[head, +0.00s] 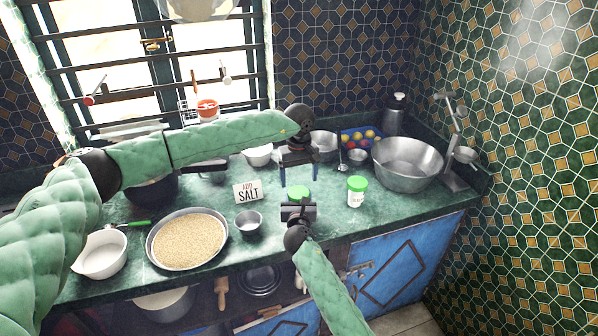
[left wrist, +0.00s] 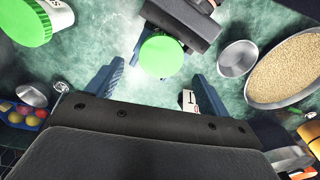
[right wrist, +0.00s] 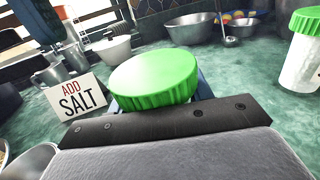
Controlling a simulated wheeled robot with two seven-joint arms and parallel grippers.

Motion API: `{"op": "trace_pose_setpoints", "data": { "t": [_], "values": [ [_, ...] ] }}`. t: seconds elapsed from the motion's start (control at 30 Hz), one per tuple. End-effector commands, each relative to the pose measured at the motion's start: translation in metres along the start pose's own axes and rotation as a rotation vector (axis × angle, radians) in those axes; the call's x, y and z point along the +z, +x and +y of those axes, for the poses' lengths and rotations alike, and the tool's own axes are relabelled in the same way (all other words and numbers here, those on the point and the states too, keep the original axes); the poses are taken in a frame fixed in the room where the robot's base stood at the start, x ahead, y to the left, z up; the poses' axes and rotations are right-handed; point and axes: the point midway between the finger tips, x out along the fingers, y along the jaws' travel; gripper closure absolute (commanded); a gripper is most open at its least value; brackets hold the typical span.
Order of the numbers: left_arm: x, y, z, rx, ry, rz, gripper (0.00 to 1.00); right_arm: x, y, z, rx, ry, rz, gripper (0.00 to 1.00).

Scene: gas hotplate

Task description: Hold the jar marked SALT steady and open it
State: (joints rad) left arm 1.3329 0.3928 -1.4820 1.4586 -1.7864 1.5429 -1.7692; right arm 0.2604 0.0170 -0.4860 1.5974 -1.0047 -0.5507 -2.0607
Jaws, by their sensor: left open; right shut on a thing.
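A jar with a green lid (head: 298,192) stands on the counter in the head view. Its lid fills the middle of the right wrist view (right wrist: 155,75) and hides its body and label. My right gripper (head: 298,208) is shut on this jar from the front, below the lid. My left gripper (head: 299,178) points down above it, open. In the left wrist view the lid (left wrist: 161,56) lies between the open fingertips, apart from both. A second white jar with a green lid (head: 357,191) stands to the right; its label is too small to read in the head view.
A card reading "ADD SALT" (head: 248,192) stands left of the held jar. A small metal cup (head: 249,221) and a pan of grain (head: 150,255) are at front left.

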Motion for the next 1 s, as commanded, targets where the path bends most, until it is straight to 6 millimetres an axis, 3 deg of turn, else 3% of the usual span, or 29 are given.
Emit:
{"op": "trace_pose_setpoints", "data": {
  "t": [0.3, 0.67, 0.7, 0.93, 1.0],
  "values": [
    [0.000, 0.044, 0.000, 0.000, -0.002, -0.001, 0.20, 0.001, 0.000, 0.000, 0.000, 0.000, -0.001, 1.00],
    [0.000, 0.053, 0.000, 0.000, -0.001, -0.001, 0.20, 0.001, 0.000, 0.000, 0.000, 0.000, -0.001, 1.00],
    [0.000, 0.053, 0.000, 0.000, -0.001, -0.001, 0.21, 0.001, 0.000, 0.000, 0.000, 0.000, -0.001, 1.00],
    [0.000, 0.053, 0.000, 0.000, -0.001, -0.001, 0.65, 0.001, 0.000, 0.001, 0.001, 0.000, -0.001, 1.00],
    [0.000, 0.052, 0.000, 0.001, -0.001, -0.001, 0.66, 0.001, 0.000, 0.001, 0.001, 0.000, -0.001, 1.00]
  ]
}}
